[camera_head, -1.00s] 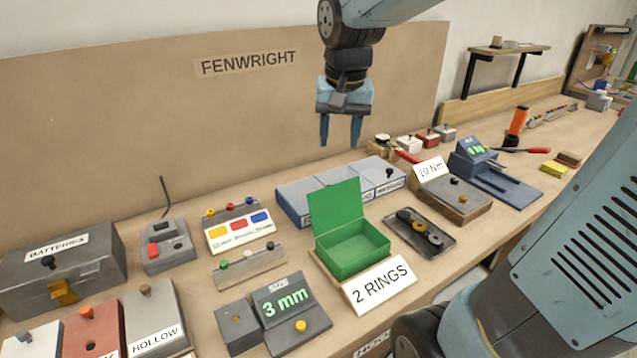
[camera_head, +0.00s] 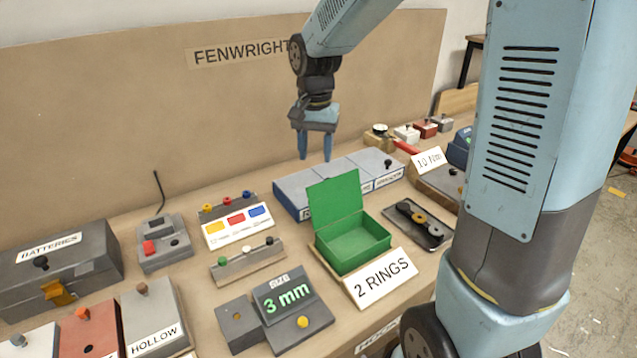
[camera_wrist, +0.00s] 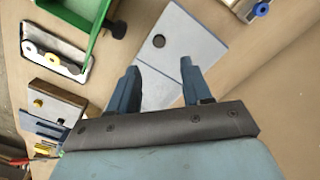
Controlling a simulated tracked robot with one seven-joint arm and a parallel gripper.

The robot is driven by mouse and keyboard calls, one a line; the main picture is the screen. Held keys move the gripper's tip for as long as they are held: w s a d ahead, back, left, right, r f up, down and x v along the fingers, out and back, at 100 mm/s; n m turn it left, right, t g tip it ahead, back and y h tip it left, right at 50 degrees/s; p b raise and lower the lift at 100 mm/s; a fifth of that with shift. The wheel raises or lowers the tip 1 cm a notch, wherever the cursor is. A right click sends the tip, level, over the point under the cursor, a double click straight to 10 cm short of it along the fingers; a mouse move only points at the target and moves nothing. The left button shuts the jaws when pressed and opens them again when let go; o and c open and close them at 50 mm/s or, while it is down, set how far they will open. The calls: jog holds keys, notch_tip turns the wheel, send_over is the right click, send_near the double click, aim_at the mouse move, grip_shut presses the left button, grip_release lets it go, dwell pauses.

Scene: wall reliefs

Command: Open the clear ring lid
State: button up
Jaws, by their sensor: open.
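A low blue-grey box (camera_head: 278,201) with several pale flat lids in a row stands at the back of the bench. Its front labels are partly hidden by the raised lid of the green box. A black knob (camera_head: 388,163) stands on its right lid. I cannot make out which lid is the clear ring lid; none looks plainly transparent. My gripper (camera_head: 315,158) points down above the box's left part, open and empty. In the wrist view its two fingers (camera_wrist: 160,92) are spread over the pale lids (camera_wrist: 193,35), apparently without touching them.
An open green box (camera_head: 352,256) stands in front, its lid upright, with a "2 RINGS" card (camera_head: 378,281). A dark tray (camera_head: 408,233) with several rings lies to its right. Coloured-button panels (camera_head: 238,228) are at left. The backboard (camera_head: 120,120) rises behind.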

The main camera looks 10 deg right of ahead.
aim_at(305, 183)
notch_tip(305, 183, down, 10)
jog(key=shift+r, duration=0.25)
dwell(0.3)
grip_shut()
dwell(0.4)
